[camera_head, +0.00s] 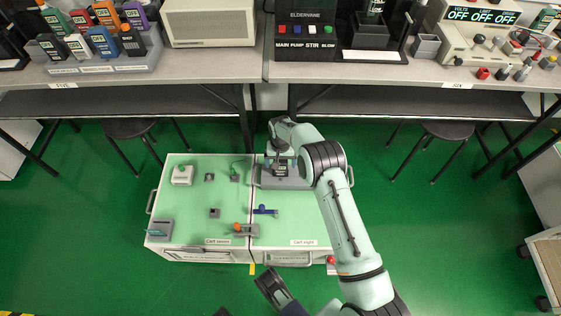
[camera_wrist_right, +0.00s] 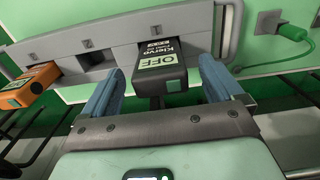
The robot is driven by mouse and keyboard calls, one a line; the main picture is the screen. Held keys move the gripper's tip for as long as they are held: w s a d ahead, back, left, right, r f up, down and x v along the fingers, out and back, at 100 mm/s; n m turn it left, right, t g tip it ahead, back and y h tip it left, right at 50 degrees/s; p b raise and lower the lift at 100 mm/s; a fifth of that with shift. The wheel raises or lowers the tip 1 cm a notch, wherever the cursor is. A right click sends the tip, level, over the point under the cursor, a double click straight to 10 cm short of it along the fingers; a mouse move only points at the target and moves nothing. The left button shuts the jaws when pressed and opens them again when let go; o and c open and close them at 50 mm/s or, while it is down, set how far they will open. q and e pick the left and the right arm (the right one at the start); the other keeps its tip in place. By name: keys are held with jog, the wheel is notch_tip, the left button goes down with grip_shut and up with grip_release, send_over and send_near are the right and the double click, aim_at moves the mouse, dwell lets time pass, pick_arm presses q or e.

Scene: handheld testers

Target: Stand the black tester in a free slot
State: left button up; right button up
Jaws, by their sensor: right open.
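The black tester (camera_wrist_right: 158,62), its label reading OFF, stands at the grey rack (camera_wrist_right: 205,22) in the wrist view. Its lower part is hidden, so its seating cannot be told. My right gripper (camera_wrist_right: 160,85) is open, with one blue finger on each side of the tester and small gaps visible. An orange tester (camera_wrist_right: 28,88) is in the rack at the left, and a dark empty slot (camera_wrist_right: 97,58) lies between the two. In the head view my right gripper (camera_head: 279,155) is over the rack (camera_head: 284,183) on the cart.
The green cart top (camera_head: 190,200) holds a grey socket with a green plug (camera_head: 234,173), a blue item (camera_head: 264,210) and an orange item on a grey holder (camera_head: 240,229). A bench (camera_head: 200,73) behind carries another rack of testers (camera_head: 100,66).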

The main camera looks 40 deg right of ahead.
jog(key=shift+r, duration=0.95)
notch_tip(320, 180, up, 4)
jog(key=shift+r+p, duration=0.25)
jog(key=shift+p, duration=0.55)
pick_arm(q)
jog(key=r, duration=0.1)
jog(key=r+p, duration=0.1)
jog(key=r, duration=0.1)
jog(key=shift+w+r+t, duration=0.25)
jog(key=shift+w+t, duration=0.05)
jog(key=shift+w, duration=0.1)
pick_arm(e)
notch_tip(320, 180, up, 7)
